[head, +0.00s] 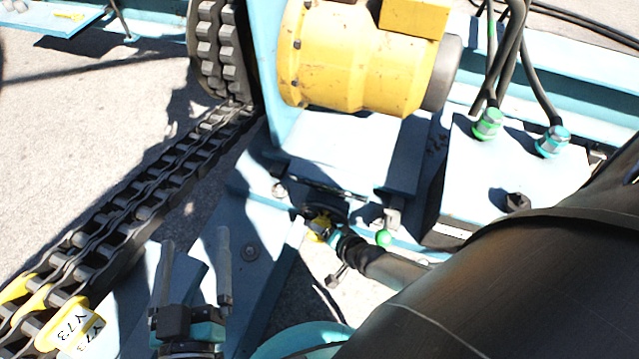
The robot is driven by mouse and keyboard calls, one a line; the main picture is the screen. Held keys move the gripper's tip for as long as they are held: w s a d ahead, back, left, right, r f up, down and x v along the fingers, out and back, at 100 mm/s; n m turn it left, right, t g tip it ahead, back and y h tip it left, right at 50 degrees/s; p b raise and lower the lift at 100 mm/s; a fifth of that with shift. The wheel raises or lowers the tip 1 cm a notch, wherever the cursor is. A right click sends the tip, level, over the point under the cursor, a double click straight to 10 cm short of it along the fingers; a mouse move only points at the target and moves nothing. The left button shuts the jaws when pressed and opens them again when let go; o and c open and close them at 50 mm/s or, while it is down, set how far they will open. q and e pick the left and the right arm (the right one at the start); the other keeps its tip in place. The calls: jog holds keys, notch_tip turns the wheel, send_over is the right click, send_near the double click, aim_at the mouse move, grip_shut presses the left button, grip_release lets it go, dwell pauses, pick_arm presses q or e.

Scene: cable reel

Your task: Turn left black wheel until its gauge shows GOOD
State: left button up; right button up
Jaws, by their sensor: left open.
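My left gripper (195,245) stands at the lower left of the head view, over the light-blue frame. Its two dark fingers are parallel and wide apart, with nothing between them. A small dark round part (328,203) sits on the frame under the yellow motor; I cannot tell whether it is the left black wheel. No gauge or GOOD marking can be made out. A dark, teal-ringed end reaches toward this round part from the right; it may be my right arm, but its jaws cannot be made out.
A heavy chain (150,195) runs down the left to yellow links marked Y73 (68,325). A yellow motor (355,60) stands at the top. A light-blue box (480,175) with cables is at right. A large dark curved body fills the lower right.

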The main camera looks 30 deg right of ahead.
grip_shut()
jog(key=shift+a+t, duration=0.15)
jog(key=shift+t, duration=0.25)
jog(key=shift+f+y, duration=0.1)
jog(key=shift+y, duration=0.2)
jog(key=shift+m+t, duration=0.3)
jog(key=shift+t, duration=0.2)
jog(key=shift+y, duration=0.3)
jog(key=shift+s, duration=0.1)
jog(key=o, duration=0.9)
grip_release()
